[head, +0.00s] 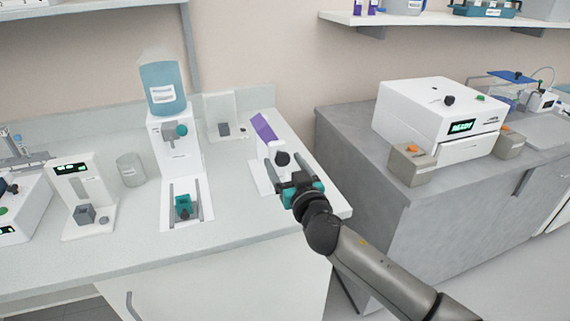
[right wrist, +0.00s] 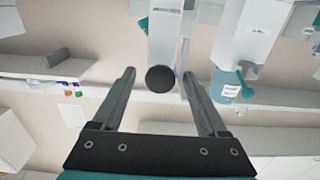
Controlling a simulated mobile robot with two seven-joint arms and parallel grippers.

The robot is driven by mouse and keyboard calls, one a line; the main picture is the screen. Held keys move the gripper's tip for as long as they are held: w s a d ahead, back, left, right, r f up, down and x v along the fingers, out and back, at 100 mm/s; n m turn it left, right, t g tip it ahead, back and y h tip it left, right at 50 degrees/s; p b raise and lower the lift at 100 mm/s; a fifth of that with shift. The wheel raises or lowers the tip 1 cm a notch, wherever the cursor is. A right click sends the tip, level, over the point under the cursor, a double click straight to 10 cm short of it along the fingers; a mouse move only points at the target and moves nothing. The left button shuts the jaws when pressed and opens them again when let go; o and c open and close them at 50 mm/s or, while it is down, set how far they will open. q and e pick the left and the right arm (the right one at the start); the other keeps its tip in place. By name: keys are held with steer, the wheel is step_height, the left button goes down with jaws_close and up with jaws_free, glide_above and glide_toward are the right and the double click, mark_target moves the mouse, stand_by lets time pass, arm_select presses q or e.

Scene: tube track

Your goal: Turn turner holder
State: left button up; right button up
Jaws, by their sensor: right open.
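The turner (head: 264,128) is a white stand with a tilted purple block on top and a round black knob (head: 283,158) on its front. It stands at the right end of the pale counter, and I take it for the turner holder. My right gripper (head: 287,167) is open in front of it, with the knob between its fingers in the picture. In the right wrist view the black knob (right wrist: 160,78) lies between the open fingertips (right wrist: 159,73), with a gap on each side. I cannot tell its depth from them. My left gripper is not in view.
A white dispenser with a blue tank (head: 163,89) stands left of the turner. A small display stand (head: 74,190) and a grey cylinder (head: 131,169) are further left. A white machine (head: 425,110) sits on the grey counter at right. A gap separates the counters.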

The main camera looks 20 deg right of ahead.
steer(key=shift+c, duration=0.2)
jaws_close()
stand_by(0.5)
